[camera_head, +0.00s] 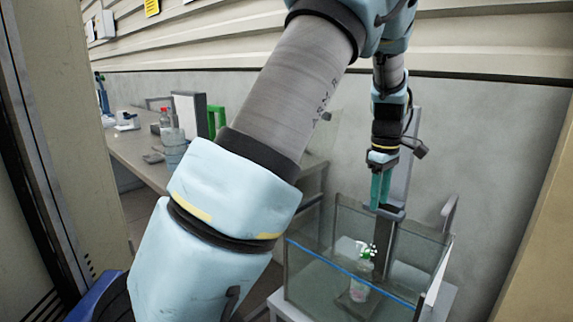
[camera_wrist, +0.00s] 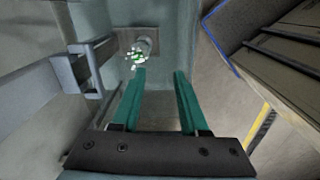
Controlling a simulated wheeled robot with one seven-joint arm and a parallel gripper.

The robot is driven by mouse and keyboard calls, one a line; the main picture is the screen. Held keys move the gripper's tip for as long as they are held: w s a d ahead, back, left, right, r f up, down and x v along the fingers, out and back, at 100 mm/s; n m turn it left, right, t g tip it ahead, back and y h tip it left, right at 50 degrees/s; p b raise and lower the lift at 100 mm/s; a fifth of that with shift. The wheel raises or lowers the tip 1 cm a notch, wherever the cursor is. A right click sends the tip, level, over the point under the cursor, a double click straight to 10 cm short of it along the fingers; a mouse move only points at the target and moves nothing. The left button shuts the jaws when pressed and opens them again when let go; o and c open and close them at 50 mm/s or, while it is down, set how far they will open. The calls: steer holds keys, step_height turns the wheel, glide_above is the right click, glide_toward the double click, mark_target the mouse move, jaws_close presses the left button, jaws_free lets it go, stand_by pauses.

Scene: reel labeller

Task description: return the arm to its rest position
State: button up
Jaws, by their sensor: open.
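My arm crosses the middle of the head view and reaches up and over to the right. My gripper (camera_head: 380,190) points down above a clear-walled box (camera_head: 315,277). In the wrist view its two green fingers (camera_wrist: 160,95) are apart with nothing between them. A small bottle with a green and white top (camera_head: 365,262) stands inside the box, below the gripper and apart from it. The wrist view shows its top (camera_wrist: 134,56) beyond the fingertips, to the left.
The box's glass walls surround the space under my gripper. A grey upright (camera_head: 401,170) stands close behind it. A long bench (camera_head: 135,148) at the left holds bottles, containers and a green frame (camera_head: 217,121). A wall (camera_head: 490,150) closes the right side.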

steer(key=s+a+m, duration=0.2)
steer(key=a+m, duration=0.1)
steer(key=a, duration=1.3)
steer(key=s+a+f+m+t, duration=0.1)
steer(key=s+a+f+m, duration=0.1)
steer(key=s+a+m, duration=0.4)
steer(key=s+a, duration=0.4)
steer(key=a, duration=0.3)
steer(key=shift+s+a+f+t, duration=0.2)
steer(key=shift+s+a+t, duration=0.1)
steer(key=shift+a, duration=0.1)
